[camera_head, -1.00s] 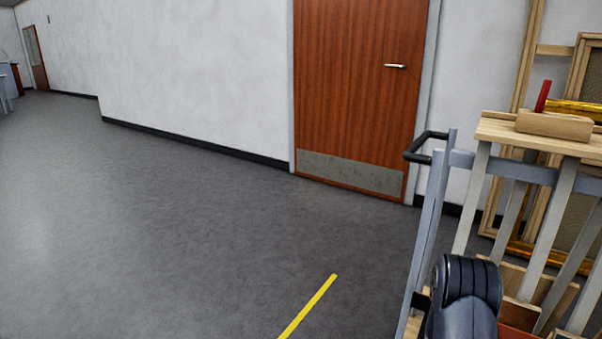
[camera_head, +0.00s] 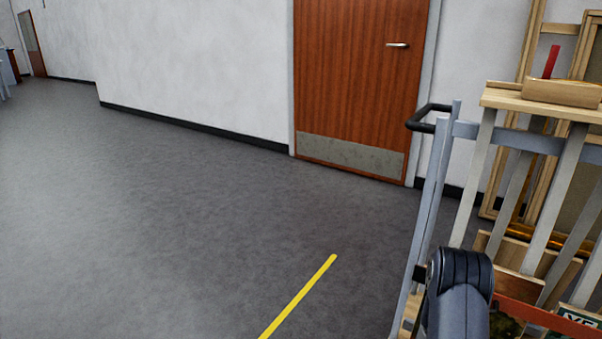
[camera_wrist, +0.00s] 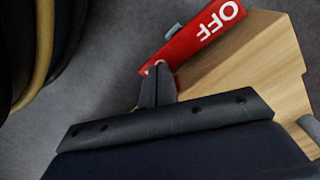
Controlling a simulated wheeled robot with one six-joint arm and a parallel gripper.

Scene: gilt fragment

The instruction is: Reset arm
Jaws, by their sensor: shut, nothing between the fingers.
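My gripper (camera_wrist: 158,88) shows in the wrist view with its two fingers together and nothing held. Its tips are beside the end of a red tag (camera_wrist: 205,38) lettered OFF. I cannot tell whether they touch. A light wooden block (camera_wrist: 245,65) lies below and beside the tag. In the head view, only a dark part of my arm (camera_head: 460,285) shows at the lower right. My gripper is out of that view.
A grey rack trolley (camera_head: 435,190) with a black handle stands at the right. A wooden block (camera_head: 562,92) sits on its wooden top, with a red upright piece (camera_head: 552,62) behind. Frames lean on the wall. A yellow floor line (camera_head: 300,295) lies left. Open floor spreads left of a door (camera_head: 355,85).

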